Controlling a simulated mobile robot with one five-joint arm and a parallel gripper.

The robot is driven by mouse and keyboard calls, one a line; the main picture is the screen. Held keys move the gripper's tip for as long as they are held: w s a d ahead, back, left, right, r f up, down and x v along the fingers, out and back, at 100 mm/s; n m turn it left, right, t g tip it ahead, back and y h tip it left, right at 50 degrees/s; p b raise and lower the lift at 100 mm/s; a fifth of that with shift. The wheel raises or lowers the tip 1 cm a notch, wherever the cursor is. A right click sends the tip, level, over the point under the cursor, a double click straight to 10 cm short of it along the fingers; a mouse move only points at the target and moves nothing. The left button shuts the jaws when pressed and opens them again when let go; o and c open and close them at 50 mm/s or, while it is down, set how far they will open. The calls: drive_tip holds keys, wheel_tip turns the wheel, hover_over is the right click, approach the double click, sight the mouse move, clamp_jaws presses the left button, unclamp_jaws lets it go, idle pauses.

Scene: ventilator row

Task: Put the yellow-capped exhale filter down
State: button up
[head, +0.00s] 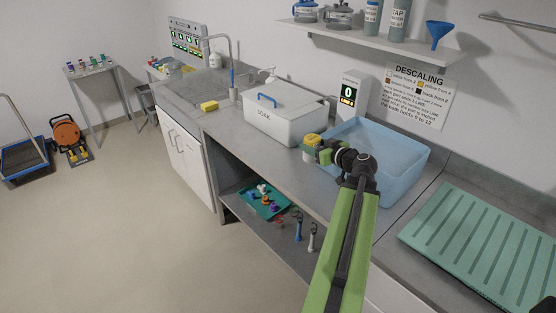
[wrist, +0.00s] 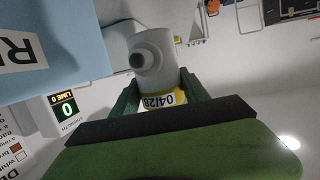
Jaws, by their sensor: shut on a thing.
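The exhale filter (head: 312,153) has a pale body and a yellow cap, and it is at the near left corner of the blue tub in the head view. My gripper (head: 326,151) is shut on it from the right. In the wrist view the filter (wrist: 158,55) sits between my green fingers (wrist: 162,92), its grey-white body with a round port facing the camera. A yellow band with a label reading 04/28 shows by the fingers. I cannot tell how high the filter is above the counter.
The blue tub (head: 405,159) stands behind my gripper, and the lidded white SOAK box (head: 290,128) is left of it. A display (head: 348,92) reads 0. A ribbed green mat (head: 485,240) lies at right. A teal tray (head: 250,207) with small parts is on the shelf below.

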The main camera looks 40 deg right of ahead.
drive_tip(key=w+f+b, duration=0.6)
drive_tip(key=w+f, duration=0.1)
drive_tip(key=w+f+b, duration=0.3)
drive_tip(key=f, duration=0.1)
drive_tip(key=shift+w+a+b, duration=0.15)
drive_tip(key=shift+a+b, duration=0.25)
drive_tip(key=shift+r, duration=0.3)
drive_tip(key=shift+f, duration=0.2)
drive_tip(key=o, duration=1.4)
drive_tip(key=shift+r, duration=0.1)
